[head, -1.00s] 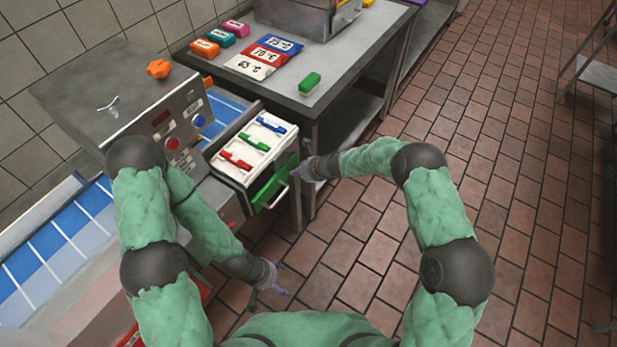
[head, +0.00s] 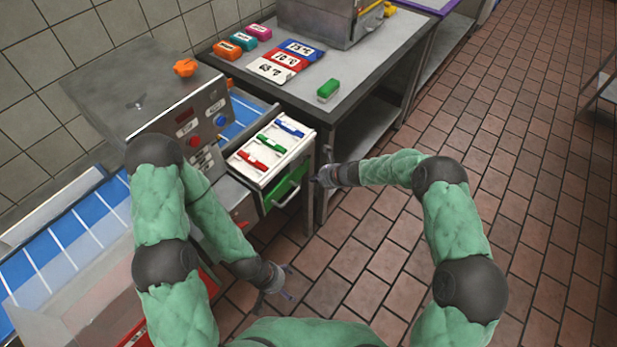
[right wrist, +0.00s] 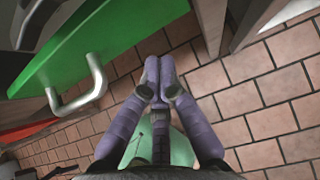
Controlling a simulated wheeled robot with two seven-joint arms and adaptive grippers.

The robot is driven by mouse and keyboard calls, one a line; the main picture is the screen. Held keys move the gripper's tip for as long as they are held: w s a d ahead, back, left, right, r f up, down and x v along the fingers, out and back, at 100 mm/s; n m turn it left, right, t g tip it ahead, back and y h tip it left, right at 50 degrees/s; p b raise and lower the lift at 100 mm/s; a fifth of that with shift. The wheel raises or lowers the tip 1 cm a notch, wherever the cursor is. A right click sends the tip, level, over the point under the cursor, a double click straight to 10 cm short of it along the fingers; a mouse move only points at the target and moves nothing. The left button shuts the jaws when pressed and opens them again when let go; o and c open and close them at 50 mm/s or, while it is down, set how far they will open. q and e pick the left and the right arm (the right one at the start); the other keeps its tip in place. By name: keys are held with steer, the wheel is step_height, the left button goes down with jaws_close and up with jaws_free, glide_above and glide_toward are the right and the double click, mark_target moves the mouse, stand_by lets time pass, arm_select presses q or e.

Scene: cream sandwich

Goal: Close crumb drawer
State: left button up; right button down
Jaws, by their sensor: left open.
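The crumb drawer has a green front (head: 287,188) with a pale metal handle (head: 287,199). It sits low in the grey machine, below a white top that carries red, green and blue pieces. My left gripper (head: 284,281) is open and empty, low over the floor.
A steel table (head: 365,65) stands behind the drawer, with a green block (head: 328,90) and labelled cards on it. Its leg is close to my right gripper. A blue conveyor (head: 75,235) runs at left.

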steer(key=p+v, duration=0.3)
steer(key=v, duration=0.7)
steer(key=shift+s+d, duration=0.3)
steer(key=shift+d, duration=0.1)
steer(key=s+d+f+n+g+h, duration=0.25)
steer(key=s+f+n, duration=0.35)
steer(key=s, duration=0.3)
steer(key=s+d+f+n+g+h, duration=0.1)
steer(key=s+d+f+n+g, duration=0.15)
steer(key=s+f+n, duration=0.55)
steer(key=s+r+n, duration=0.2)
steer(key=s+n, duration=0.6)
steer(key=s, duration=0.7)
steer(key=shift+s+d, duration=0.15)
